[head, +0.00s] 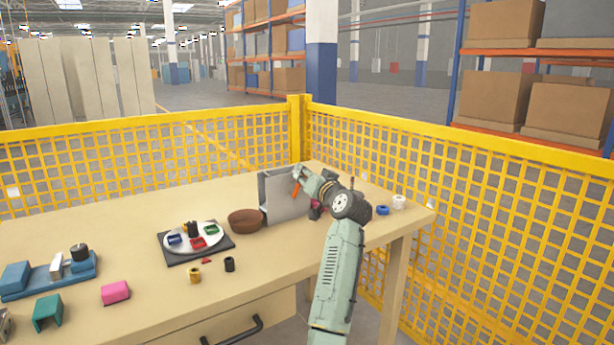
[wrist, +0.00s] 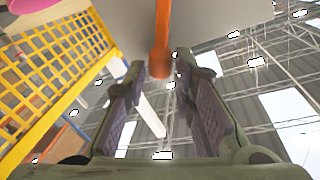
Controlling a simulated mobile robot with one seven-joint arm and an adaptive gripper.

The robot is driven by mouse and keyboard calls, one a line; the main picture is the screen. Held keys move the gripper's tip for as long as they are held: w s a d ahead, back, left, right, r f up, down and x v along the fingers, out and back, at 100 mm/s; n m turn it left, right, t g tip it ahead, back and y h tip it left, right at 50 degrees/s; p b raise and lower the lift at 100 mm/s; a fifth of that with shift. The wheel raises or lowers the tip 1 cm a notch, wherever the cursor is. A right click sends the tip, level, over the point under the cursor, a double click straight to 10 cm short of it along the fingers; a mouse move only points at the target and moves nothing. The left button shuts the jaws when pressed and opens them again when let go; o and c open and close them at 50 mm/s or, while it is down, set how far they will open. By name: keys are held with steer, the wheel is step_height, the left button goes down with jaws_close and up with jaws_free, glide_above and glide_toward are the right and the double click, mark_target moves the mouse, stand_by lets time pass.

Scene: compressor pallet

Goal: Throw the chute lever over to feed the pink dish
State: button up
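The grey chute housing (head: 287,200) stands upright near the far right part of the table. Its orange lever (head: 296,188) shows at the housing's right side, just below my gripper (head: 299,173). In the wrist view the orange lever (wrist: 161,45) comes down from the top, its rounded end between the tips of my open fingers (wrist: 160,68). Gaps show on both sides of it, so the fingers are not closed on it. A pink round edge (wrist: 38,4), likely the pink dish, shows at the top left. In the head view a dark pink bit (head: 315,212) is mostly hidden by my arm.
A brown bowl (head: 245,221) stands left of the housing. A blue ring (head: 382,210) and a white ring (head: 399,202) lie right of my arm. A dark mat (head: 226,247) holds a plate with small coloured trays. Yellow mesh fencing (head: 455,185) closes off the table's far sides.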

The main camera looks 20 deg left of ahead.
jaws_close()
stand_by(0.4)
steer(key=shift+b, duration=0.3)
steer(key=s+a+n+y+b, duration=0.2)
steer(key=s+a+n+b, duration=0.2)
steer(key=n+b, duration=0.5)
steer(key=s+n, duration=0.1)
steer(key=n, duration=0.2)
steer(key=shift+s+f, duration=0.1)
stand_by(0.6)
steer(key=shift+o, duration=1.9)
jaws_free()
steer(key=shift+f, duration=0.1)
steer(key=shift+s, duration=0.1)
